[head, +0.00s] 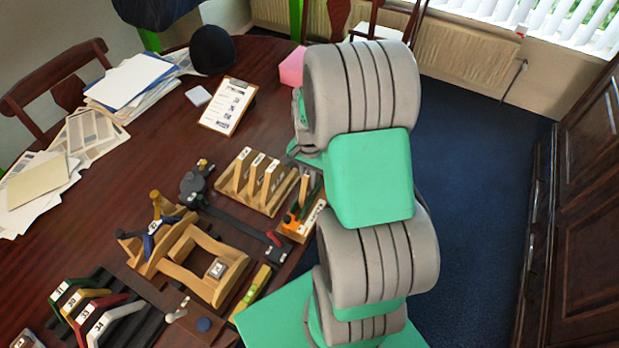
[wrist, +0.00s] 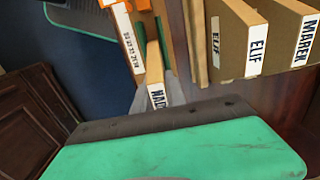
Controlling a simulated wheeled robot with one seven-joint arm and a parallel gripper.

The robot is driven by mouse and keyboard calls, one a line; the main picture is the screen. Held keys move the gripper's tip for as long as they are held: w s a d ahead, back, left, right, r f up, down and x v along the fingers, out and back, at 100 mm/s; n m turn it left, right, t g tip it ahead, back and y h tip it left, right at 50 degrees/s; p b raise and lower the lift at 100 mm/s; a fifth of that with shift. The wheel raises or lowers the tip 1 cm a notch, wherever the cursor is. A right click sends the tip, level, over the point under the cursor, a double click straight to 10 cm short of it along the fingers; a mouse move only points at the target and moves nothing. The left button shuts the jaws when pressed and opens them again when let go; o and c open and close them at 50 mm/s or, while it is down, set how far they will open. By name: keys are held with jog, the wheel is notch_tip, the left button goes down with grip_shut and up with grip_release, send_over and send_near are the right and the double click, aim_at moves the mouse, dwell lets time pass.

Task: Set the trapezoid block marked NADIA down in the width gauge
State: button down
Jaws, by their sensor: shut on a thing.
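The trapezoid block marked NADIA (wrist: 154,62) is tan with a white name label, partly cut off by my gripper in the wrist view. My gripper (wrist: 157,95) is shut on it, with a grey finger on each side. The width gauge (wrist: 128,42) lies just beyond, with a white number scale, orange parts and dark green strips. The block's far end lies between the green strips; I cannot tell whether it rests on the gauge. In the head view the gauge (head: 294,224) is partly hidden by my arm.
A wooden rack (head: 252,200) of labelled blocks stands close beside the gauge; ELIF (wrist: 237,45) and MAREK (wrist: 292,40) show in the wrist view. A wooden stand (head: 222,262) and a dark bar tool (head: 235,222) lie left of the gauge. The table edge is near.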

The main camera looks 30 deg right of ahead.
aim_at(309, 171)
dwell(0.4)
jog(key=c, duration=1.3)
grip_release()
jog(key=shift+o, duration=0.6)
jog(key=o, duration=0.3)
jog(key=shift+r+p, duration=1.85)
jog(key=shift+r, duration=0.7)
